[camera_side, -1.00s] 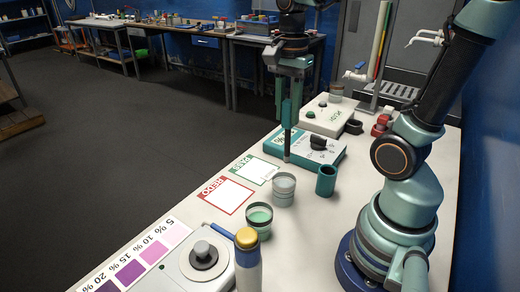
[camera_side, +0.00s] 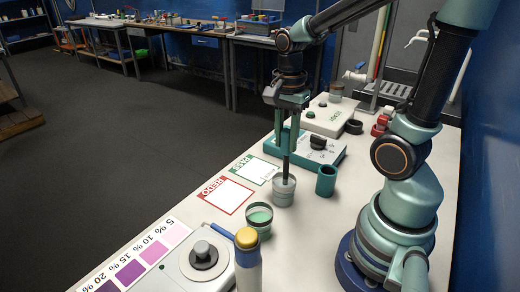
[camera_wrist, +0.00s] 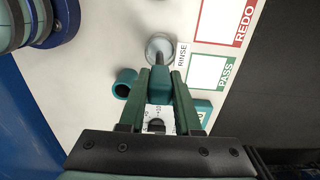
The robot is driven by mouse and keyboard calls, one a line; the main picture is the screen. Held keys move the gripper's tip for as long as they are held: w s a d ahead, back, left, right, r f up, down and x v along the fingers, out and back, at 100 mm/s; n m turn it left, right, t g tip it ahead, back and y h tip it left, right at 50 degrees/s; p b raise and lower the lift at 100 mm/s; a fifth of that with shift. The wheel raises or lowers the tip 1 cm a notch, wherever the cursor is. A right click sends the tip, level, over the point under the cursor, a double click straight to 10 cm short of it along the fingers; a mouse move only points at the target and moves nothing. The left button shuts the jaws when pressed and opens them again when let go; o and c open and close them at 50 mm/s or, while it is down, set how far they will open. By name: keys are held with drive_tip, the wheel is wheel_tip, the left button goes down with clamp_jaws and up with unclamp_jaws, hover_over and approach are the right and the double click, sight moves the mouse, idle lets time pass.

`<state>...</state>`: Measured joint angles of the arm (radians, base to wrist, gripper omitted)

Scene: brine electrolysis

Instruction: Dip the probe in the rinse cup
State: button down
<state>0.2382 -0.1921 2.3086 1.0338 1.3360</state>
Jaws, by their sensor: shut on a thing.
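My gripper (camera_side: 288,112) is shut on the probe, pointing down over the bench. The probe (camera_side: 286,165) hangs upright, a teal body with a dark thin shaft; in the wrist view its teal body (camera_wrist: 160,86) sits between my fingers. The rinse cup (camera_side: 283,196) is a clear, greyish cup directly below. The shaft's lower end reaches into the cup's mouth; how deep it sits in the liquid I cannot tell. In the wrist view the rinse cup (camera_wrist: 160,40) stands beside a RINSE label (camera_wrist: 182,54).
A teal holder (camera_side: 326,182) stands just right of the cup, and a cup of green liquid (camera_side: 258,220) stands nearer. A teal meter with a dark knob (camera_side: 318,144) is behind. REDO (camera_side: 228,196) and PASS (camera_side: 256,171) squares lie left. A yellow-capped bottle (camera_side: 247,245) is in front.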

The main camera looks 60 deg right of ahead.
sight(285, 154)
drive_tip(key=shift+f, duration=2.2)
idle(2.0)
drive_tip(key=shift+r, duration=5.5)
